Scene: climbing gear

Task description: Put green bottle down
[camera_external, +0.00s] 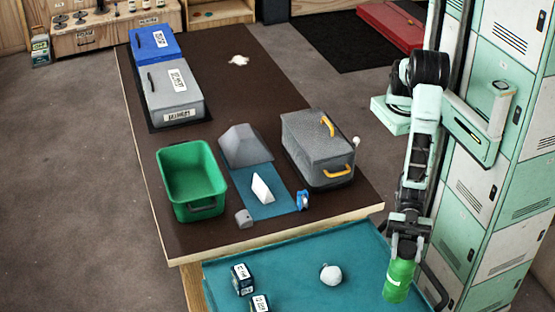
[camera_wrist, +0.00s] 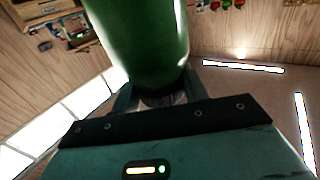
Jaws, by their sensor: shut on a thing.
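The green bottle (camera_external: 398,283) is in my gripper (camera_external: 403,257), at the right side of the teal-topped surface (camera_external: 290,275) in the external view. The gripper points down and is shut on the bottle's upper part. The bottle looks nearly upright, with a pale label low on its side. I cannot tell whether its base touches the teal top. In the wrist view the bottle (camera_wrist: 140,40) fills the upper middle, between the fingers, and its far end is out of frame.
A white round object (camera_external: 331,275) and dark labelled boxes (camera_external: 242,279) stand on the teal surface, left of the bottle. A brown table (camera_external: 225,85) behind holds a green bin (camera_external: 187,180), a grey case (camera_external: 318,148) and lidded boxes. Green-white lockers (camera_external: 500,130) stand at right.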

